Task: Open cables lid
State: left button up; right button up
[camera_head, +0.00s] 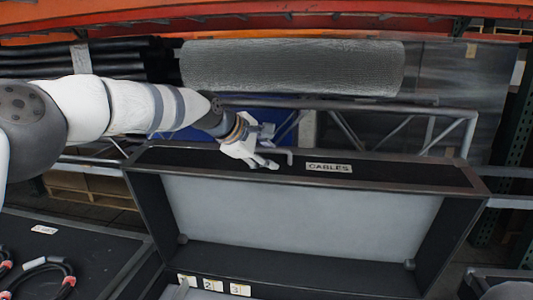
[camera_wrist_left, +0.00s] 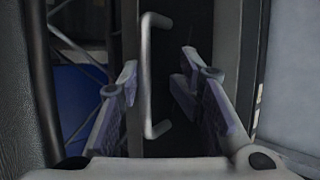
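The cables lid (camera_head: 300,210) stands raised, with its pale grey inner panel facing me. Its black edge strip (camera_head: 400,175) is at the top and carries a white CABLES label (camera_head: 329,168). My left gripper (camera_head: 268,149) is open at this strip, left of the label. In the left wrist view a pale bar handle (camera_wrist_left: 147,75) lies between the two spread fingers (camera_wrist_left: 155,90), with a visible gap on both sides. My right gripper is not in view.
Numbered tags (camera_head: 209,285) show at the bottom of the case. A black surface (camera_head: 85,250) with coiled cables (camera_head: 45,270) is at lower left. Behind the lid are a metal rail frame (camera_head: 400,110), a wrapped grey roll (camera_head: 290,67) and orange rack beams (camera_head: 250,20).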

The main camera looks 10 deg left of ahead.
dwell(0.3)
pick_arm(q)
jog(key=shift+s+r, duration=0.15)
jog(key=v, duration=1.1)
jog(key=shift+s+a+r, duration=0.2)
jog(key=shift+r, duration=0.1)
